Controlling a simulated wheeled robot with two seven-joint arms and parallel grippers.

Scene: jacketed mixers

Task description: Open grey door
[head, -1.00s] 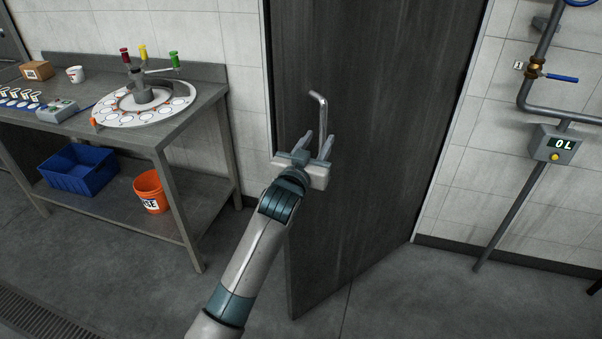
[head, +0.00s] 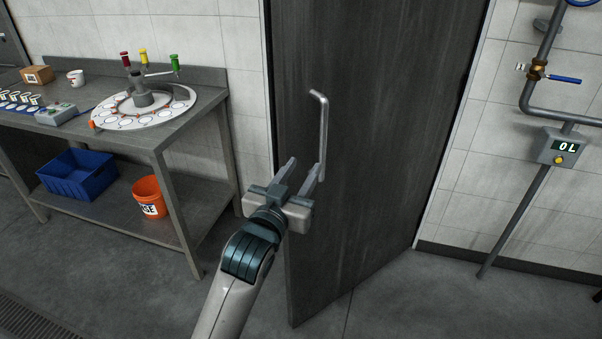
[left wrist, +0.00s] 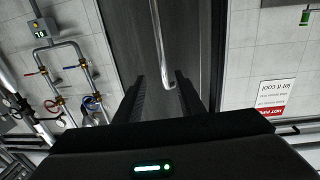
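The grey door (head: 375,130) stands ajar, its left edge swung out toward me. A long metal bar handle (head: 322,125) with a bent top runs down near its left side. My left gripper (head: 304,165) is open and empty, at the lower end of the handle. In the head view its right finger overlaps the bar's lower part. In the left wrist view the handle (left wrist: 158,40) ends in a hook between the two fingers (left wrist: 160,85), closer to the right one. I cannot tell whether they touch. My right gripper is not in view.
A metal table (head: 190,115) with a round white dial fixture (head: 120,122) stands left of the door. A blue bin (head: 80,175) and an orange bucket (head: 150,195) sit on its lower shelf. Pipes with a display box (head: 562,148) are on the right wall. The floor before the door is clear.

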